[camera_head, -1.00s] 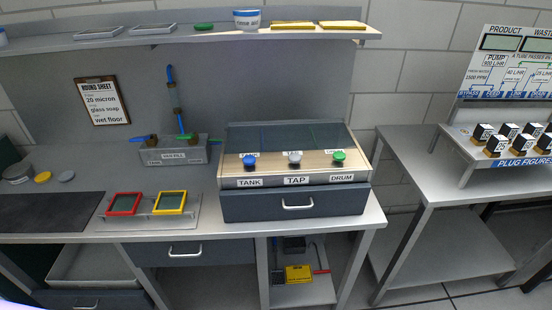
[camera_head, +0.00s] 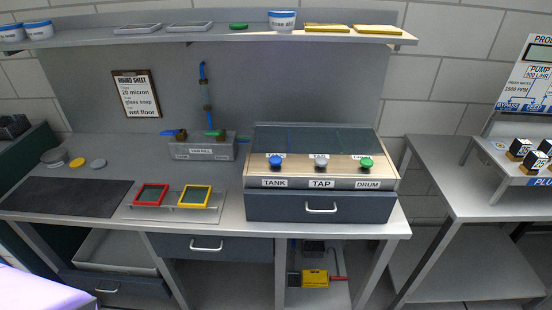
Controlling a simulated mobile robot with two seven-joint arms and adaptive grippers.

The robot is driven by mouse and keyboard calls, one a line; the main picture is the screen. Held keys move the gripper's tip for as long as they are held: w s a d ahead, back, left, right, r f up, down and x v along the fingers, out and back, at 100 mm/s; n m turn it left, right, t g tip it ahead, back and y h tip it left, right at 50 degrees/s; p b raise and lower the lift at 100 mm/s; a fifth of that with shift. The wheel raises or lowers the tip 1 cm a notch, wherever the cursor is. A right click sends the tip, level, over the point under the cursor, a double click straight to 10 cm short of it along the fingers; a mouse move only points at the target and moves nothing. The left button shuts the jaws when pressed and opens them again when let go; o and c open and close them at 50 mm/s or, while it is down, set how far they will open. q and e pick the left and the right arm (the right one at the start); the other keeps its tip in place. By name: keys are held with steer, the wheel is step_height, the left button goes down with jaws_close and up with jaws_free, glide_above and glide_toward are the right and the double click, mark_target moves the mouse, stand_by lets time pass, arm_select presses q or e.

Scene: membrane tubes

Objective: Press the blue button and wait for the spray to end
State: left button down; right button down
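The blue button (camera_head: 275,162) is a round knob on the wooden front strip of the control box (camera_head: 320,184), above the label TANK. A grey knob (camera_head: 321,161) above TAP and a green knob (camera_head: 366,163) above DRUM stand to its right. The box has a dark glassy top panel (camera_head: 312,140). No spray can be seen. Neither of my grippers is in view.
The control box sits at the right end of a steel bench (camera_head: 230,222). Left of it are a red frame (camera_head: 151,194), a yellow frame (camera_head: 195,196) and a dark mat (camera_head: 60,196). A second table (camera_head: 460,180) stands to the right beyond a gap.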

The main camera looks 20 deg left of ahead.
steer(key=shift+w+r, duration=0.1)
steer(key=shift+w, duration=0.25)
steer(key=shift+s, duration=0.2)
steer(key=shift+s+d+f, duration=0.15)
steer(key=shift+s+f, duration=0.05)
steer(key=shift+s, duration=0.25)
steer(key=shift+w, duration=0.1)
